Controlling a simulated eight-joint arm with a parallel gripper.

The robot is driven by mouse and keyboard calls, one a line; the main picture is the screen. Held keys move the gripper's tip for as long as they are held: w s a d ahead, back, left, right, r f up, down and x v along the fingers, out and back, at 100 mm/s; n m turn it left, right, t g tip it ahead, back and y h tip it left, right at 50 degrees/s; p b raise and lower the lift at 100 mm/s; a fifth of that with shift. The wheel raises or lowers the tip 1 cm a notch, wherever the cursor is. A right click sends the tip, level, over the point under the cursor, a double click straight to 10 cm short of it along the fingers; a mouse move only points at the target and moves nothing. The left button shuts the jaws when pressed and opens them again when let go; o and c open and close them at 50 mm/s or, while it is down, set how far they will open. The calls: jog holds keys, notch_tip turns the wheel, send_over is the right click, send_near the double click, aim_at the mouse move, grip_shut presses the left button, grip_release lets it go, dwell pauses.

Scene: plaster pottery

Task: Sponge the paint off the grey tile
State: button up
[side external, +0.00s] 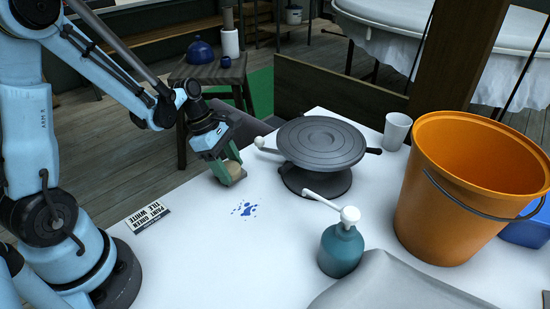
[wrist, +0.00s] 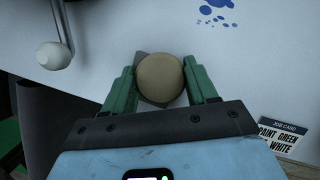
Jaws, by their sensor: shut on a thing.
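My gripper (side external: 229,174) has green fingers and is shut on a round beige sponge (wrist: 160,78), held near the table's back left edge. Blue paint splotches (side external: 244,209) lie in front of the gripper, on what looks like the bare white table (side external: 270,265); they also show at the top of the wrist view (wrist: 218,14). The sponge is apart from the paint. A small grey patch (wrist: 142,57) shows behind the sponge; I cannot tell whether it is a tile or a shadow. I see no clear grey tile.
A grey turntable (side external: 322,140) stands behind the paint, and a teal pump bottle (side external: 341,252) to its right. An orange bucket (side external: 450,200), white cup (side external: 397,131) and grey cloth (side external: 395,285) are on the right. A job card reading "paint green tile white" (side external: 146,215) lies left.

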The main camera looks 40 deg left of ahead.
jog(key=shift+w+f, duration=0.1)
jog(key=shift+w, duration=0.45)
jog(key=shift+w+a, duration=0.35)
jog(key=shift+w, duration=0.25)
jog(key=shift+w+a, duration=0.35)
jog(key=shift+w, duration=0.25)
jog(key=shift+w+a, duration=0.8)
jog(key=shift+a, duration=0.35)
jog(key=shift+s+a, duration=0.3)
jog(key=shift+a, duration=0.3)
jog(key=shift+s+d, duration=0.45)
jog(key=shift+s, duration=0.1)
jog(key=shift+d, duration=0.15)
jog(key=shift+s+d, duration=0.1)
jog(key=shift+d, duration=0.85)
